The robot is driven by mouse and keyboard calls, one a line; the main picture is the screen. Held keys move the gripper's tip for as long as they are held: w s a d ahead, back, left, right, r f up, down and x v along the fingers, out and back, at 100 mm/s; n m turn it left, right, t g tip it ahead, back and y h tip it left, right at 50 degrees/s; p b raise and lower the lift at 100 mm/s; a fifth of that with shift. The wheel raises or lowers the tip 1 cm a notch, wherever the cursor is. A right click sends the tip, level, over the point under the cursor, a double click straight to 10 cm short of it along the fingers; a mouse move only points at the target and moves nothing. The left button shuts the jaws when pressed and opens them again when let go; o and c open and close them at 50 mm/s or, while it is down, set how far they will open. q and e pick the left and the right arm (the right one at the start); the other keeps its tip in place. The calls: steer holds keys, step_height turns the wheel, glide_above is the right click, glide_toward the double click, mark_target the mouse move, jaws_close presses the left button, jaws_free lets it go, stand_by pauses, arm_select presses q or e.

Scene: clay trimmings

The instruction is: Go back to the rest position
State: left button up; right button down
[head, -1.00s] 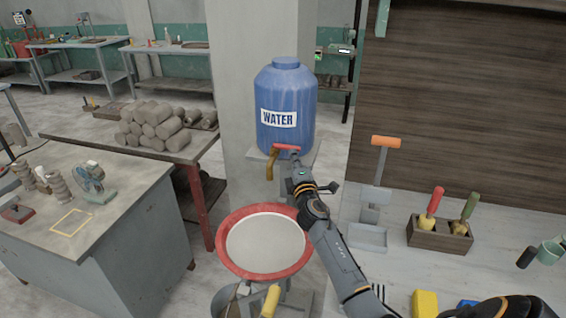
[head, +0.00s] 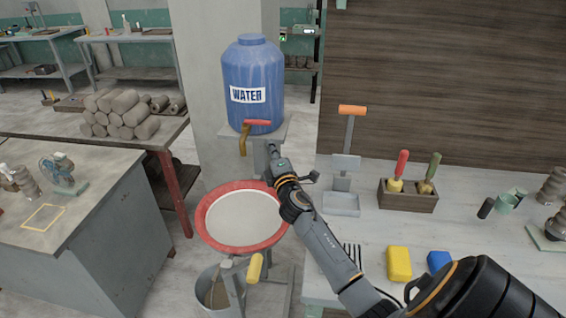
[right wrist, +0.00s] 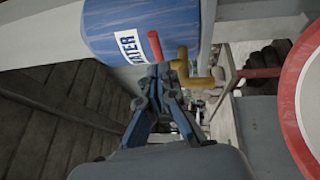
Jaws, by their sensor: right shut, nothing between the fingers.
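My right gripper (head: 270,150) is shut and empty, just below and to the right of the tap's red handle (head: 258,122) on the blue water barrel (head: 254,75). In the right wrist view my shut fingers (right wrist: 163,74) point toward the barrel, near the red handle (right wrist: 155,46) and the brass spout (right wrist: 190,70). I see no contact with the tap. My left gripper is not in view.
A red-rimmed basin (head: 210,247) stands below the tap, with a bucket (head: 215,289) under it. A grey table (head: 90,205) stands at left.

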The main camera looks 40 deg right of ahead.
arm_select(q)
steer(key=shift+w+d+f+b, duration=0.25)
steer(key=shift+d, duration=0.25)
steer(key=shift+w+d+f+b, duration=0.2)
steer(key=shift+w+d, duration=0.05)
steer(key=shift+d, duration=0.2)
arm_select(e)
steer(key=shift+s+a+f, duration=0.1)
steer(key=shift+s+f, duration=0.05)
steer(key=shift+s, duration=0.85)
steer(key=shift+s+a+f, duration=0.1)
steer(key=shift+s+f, duration=0.05)
steer(key=shift+s, duration=0.8)
steer(key=shift+s+f, duration=0.15)
steer(key=shift+s, duration=0.85)
